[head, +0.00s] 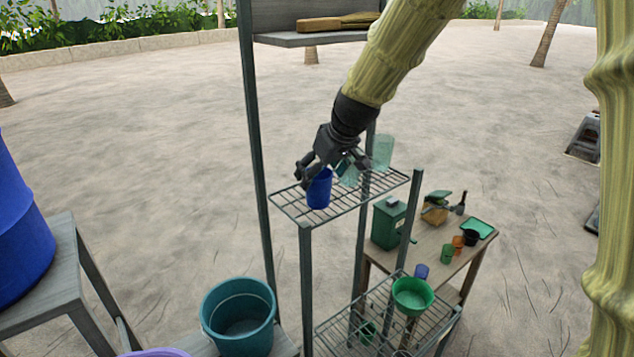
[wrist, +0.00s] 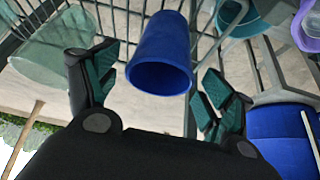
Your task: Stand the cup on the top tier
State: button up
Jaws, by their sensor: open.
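The blue cup (head: 319,189) stands on the wire top tier (head: 290,207) of the metal rack, near its front left. It looks upright in the head view. My gripper (head: 323,172) is just above and around the cup, with its fingers spread. In the wrist view the blue cup (wrist: 162,58) lies between the two open fingers (wrist: 160,80), with a visible gap on each side. Whether any finger touches it on the far side cannot be told.
A clear greenish glass (head: 382,152) stands behind on the same tier. A green bowl (head: 412,294) is on the lower tier. A teal bucket (head: 238,318) and a blue barrel (head: 18,235) are at left. A table (head: 432,240) with several small items stands at right.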

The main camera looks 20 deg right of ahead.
jog(key=b+v, duration=0.1)
jog(key=v, duration=0.6)
jog(key=shift+s+r+b, duration=0.15)
jog(key=shift+r+b, duration=0.1)
jog(key=shift+b, duration=0.1)
jog(key=shift+d, duration=0.1)
